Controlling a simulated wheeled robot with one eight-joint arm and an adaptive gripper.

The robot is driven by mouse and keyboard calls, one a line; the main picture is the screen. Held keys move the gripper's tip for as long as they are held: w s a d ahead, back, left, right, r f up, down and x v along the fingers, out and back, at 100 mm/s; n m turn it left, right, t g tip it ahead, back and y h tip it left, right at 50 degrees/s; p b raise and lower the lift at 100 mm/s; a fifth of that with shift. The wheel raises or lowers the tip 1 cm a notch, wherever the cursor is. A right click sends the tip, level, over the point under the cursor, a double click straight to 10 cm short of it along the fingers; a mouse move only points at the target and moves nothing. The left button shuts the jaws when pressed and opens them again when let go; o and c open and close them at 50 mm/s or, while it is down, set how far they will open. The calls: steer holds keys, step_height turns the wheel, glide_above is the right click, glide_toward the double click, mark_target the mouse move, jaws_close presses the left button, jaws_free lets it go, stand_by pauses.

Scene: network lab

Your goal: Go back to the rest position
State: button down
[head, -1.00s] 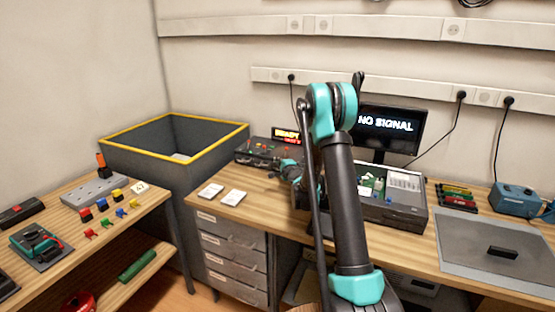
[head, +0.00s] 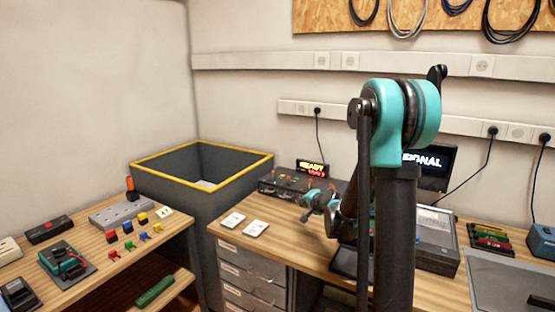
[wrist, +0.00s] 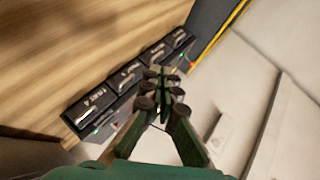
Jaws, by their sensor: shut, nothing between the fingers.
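My gripper (wrist: 160,90) shows in the wrist view with its fingers shut together and nothing between them. In the head view the wrist part of my arm (head: 318,200) shows small over the bench, in front of the dark test unit with the red READY display; the fingertips are too small to make out there. My teal and black arm stands folded upright at the right of centre and hides part of the monitor and the open case. In the wrist view a row of labelled black modules (wrist: 128,75) lies beyond the fingers.
The wooden bench (head: 285,250) carries two white cards (head: 256,228), the test unit (head: 285,185) and coloured markers (head: 490,238). A dark bin with a yellow rim (head: 200,147) stands at the back left. The left table (head: 85,265) holds coloured plugs and meters.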

steer(key=s+d+f+n+g+h, duration=0.1)
steer(key=s+d+f+n+g, duration=0.1)
steer(key=s, duration=1)
steer(key=s+d+f+n+g+h, duration=0.2)
steer(key=s+d+f+n+g, duration=0.1)
steer(key=s, duration=1)
steer(key=s+d+f+n+g+h, duration=0.2)
steer(key=s+d+n, duration=0.2)
steer(key=s, duration=0.8)
steer(key=shift+s+d+f, duration=0.2)
steer(key=shift+s+f, duration=0.15)
steer(key=shift+f, duration=0.05)
steer(key=c, duration=2.3)
jaws_free()
